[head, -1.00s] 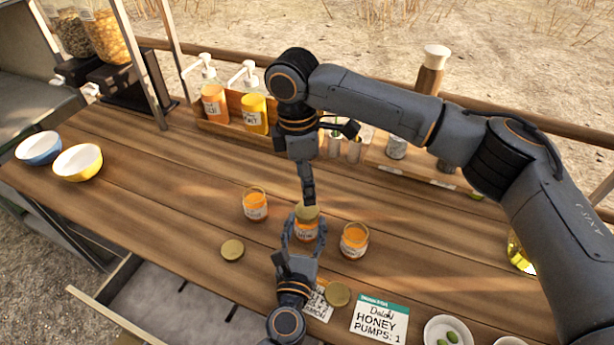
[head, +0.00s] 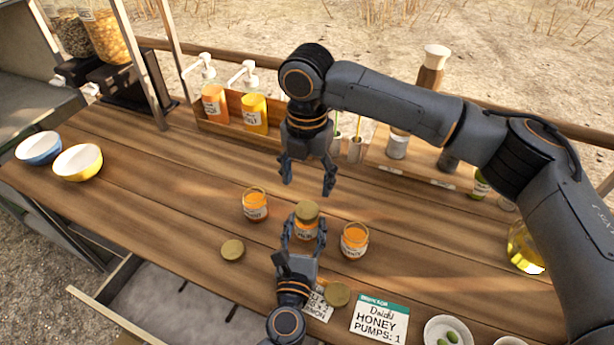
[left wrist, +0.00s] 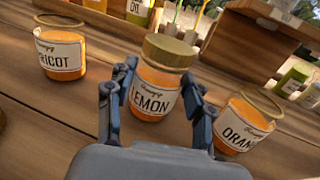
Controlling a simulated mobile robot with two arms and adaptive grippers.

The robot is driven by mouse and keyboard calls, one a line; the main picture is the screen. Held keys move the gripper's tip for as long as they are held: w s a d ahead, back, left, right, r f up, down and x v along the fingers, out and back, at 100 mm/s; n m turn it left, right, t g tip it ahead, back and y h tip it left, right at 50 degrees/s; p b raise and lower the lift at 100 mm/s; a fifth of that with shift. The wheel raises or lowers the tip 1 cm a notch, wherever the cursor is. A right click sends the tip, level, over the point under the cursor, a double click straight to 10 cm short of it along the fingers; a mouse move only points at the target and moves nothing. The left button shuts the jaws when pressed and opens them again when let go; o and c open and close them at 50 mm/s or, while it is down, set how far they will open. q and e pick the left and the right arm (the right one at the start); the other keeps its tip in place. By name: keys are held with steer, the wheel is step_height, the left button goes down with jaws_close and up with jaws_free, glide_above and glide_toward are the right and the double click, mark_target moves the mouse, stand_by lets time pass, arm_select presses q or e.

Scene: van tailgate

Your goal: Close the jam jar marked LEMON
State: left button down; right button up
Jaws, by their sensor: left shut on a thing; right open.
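The LEMON jam jar (head: 305,230) stands upright on the wooden table with a gold lid (head: 307,211) on its mouth. In the left wrist view the LEMON label (left wrist: 152,101) faces me, and the lid (left wrist: 168,50) sits on top; whether it is screwed tight I cannot tell. My left gripper (head: 304,238) is shut on the jar's body, one finger on each side, as the left wrist view also shows (left wrist: 155,100). My right gripper (head: 308,190) is open and empty, above and behind the jar, clear of the lid.
Open jars stand on both sides: APRICOT (left wrist: 60,55) at left, ORANGE (left wrist: 238,125) at right. Two loose gold lids (head: 232,249) (head: 338,294) lie on the table. A HONEY PUMPS card (head: 379,320) lies in front. Pump bottles (head: 254,112) stand behind; bowls (head: 78,162) at far left.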

mark_target(307, 210)
steer(key=shift+f, duration=4.05)
steer(key=c, duration=1.2)
steer(key=m, duration=0.6)
steer(key=shift+s+m, duration=0.1)
steer(key=shift+m, duration=0.2)
steer(key=m, duration=1.2)
steer(key=shift+f+m, duration=0.1)
steer(key=shift+m, duration=0.3)
steer(key=m, duration=0.5)
steer(key=o, duration=1.4)
steer(key=shift+c, duration=0.2)
